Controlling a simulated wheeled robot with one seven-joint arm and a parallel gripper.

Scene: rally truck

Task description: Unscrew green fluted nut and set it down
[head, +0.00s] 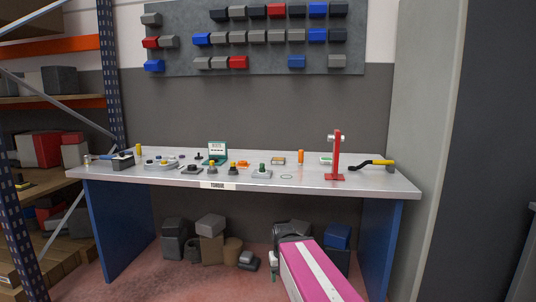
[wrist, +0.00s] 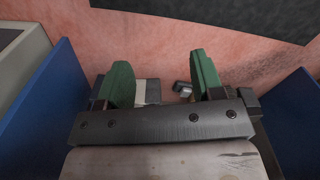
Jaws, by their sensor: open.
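A small green piece (head: 262,167), which looks like the green fluted nut, stands upright on a grey base (head: 261,174) near the front edge of the workbench (head: 330,184), right of centre. Its fluting is too small to make out. My gripper (wrist: 162,82) is open and empty in the wrist view, with its two green fingers spread wide. It points down at the reddish floor, and the nut is not in that view. In the head view my pink arm is low, in front of the bench and below its top.
A red stand (head: 337,160) and a yellow-and-black handled tool (head: 372,164) are on the bench's right. An orange cylinder (head: 300,156), a green sign (head: 217,151) and several small fittings share the top. Boxes (head: 210,225) lie underneath. Blue panels (head: 382,240) flank the space.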

